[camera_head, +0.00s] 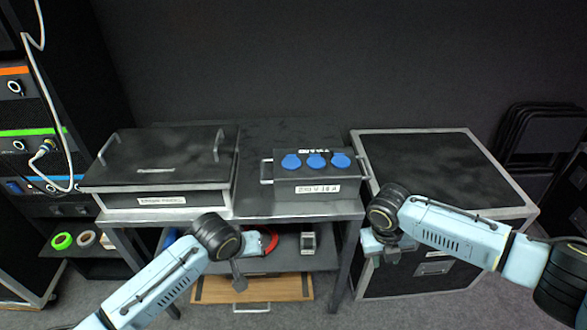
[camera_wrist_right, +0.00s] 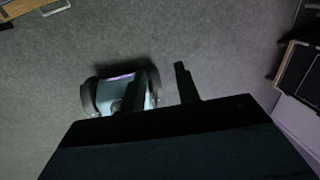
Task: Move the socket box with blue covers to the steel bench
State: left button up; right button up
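The socket box (camera_head: 306,189) is a dark box with three round blue covers on its sloped top, a white label on its front and a metal handle at each end. It stands upright at the right end of a metal-framed bench (camera_head: 262,208) with a dark top. My right gripper (camera_head: 392,256) is low in front of the case to the right, apart from the box. Its two fingers stand apart and empty in the right wrist view (camera_wrist_right: 160,84). My left gripper (camera_head: 239,278) hangs in front of the bench, below its top; its finger opening is not clear.
A black lidded case (camera_head: 165,170) fills the bench's left end. A large metal-edged case (camera_head: 430,165) stands close on the right. The lower shelf (camera_head: 285,255) holds a red ring and small items. A rack with cables (camera_head: 40,150) is at left. Folded chairs (camera_head: 540,135) stand at right.

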pick_arm(q)
jog(key=shift+f+b, duration=0.35)
jog(key=shift+f, duration=0.3)
pick_arm(e)
notch_tip(320, 180, up, 11)
jog(key=a, duration=0.2)
jog(key=shift+a, duration=0.15)
jog(key=shift+s, duration=0.1)
